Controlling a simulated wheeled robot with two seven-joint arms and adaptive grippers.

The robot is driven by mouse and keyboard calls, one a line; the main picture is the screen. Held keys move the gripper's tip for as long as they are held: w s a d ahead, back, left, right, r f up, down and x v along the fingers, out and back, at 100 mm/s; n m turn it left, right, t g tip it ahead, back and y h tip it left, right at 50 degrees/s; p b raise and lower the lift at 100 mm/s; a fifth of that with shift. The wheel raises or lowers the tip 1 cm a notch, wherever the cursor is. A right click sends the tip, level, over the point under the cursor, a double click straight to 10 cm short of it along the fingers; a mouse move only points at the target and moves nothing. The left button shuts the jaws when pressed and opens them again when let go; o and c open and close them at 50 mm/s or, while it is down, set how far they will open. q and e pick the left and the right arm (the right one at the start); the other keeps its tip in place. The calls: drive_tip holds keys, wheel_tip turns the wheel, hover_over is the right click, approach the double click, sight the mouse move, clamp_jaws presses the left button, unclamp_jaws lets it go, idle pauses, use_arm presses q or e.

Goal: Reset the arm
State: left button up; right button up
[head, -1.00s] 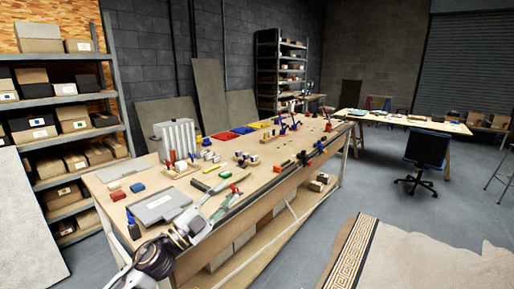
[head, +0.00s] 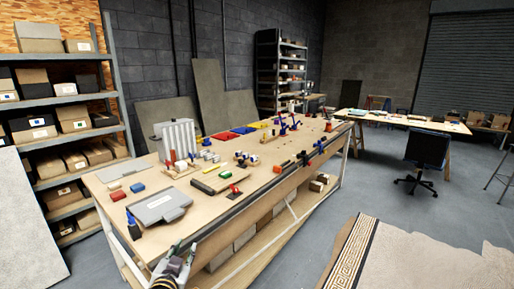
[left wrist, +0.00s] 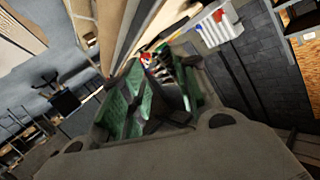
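My left gripper (head: 183,252) is low in the head view, beside the front edge of the workbench (head: 203,225). Its two fingertips stand apart and hold nothing that I can see. The left wrist view shows its green-lined fingers (left wrist: 155,95) close up, tilted and partly blurred. My right gripper is in neither view.
A grey flat case (head: 160,207), a red block (head: 118,196) and a blue block (head: 137,187) lie at the bench's near end. Small tools and coloured trays (head: 241,130) lie farther back. Shelving (head: 62,130) stands at left.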

use_arm(q)
drive_tip(key=s+f+n+g, duration=0.1)
drive_tip(key=s+f+g, duration=0.5)
drive_tip(key=s+f, duration=0.45)
drive_tip(key=s+f+n+g, duration=0.1)
drive_tip(key=s+f+g, duration=0.55)
drive_tip(key=s, duration=0.65)
wheel_tip(320, 180, down, 33)
drive_tip(key=s, duration=0.2)
drive_tip(key=s+a+f+g, duration=0.1)
drive_tip(key=s+a+f, duration=0.1)
drive_tip(key=s+f, duration=0.8)
drive_tip(key=s+a+f, duration=0.2)
drive_tip(key=s+f, duration=0.8)
drive_tip(key=s, duration=0.2)
drive_tip(key=shift+s+m+g+h, duration=0.3)
drive_tip(key=shift+s+m+g, duration=0.05)
drive_tip(key=shift+s+m, duration=0.05)
drive_tip(key=shift+a, duration=0.1)
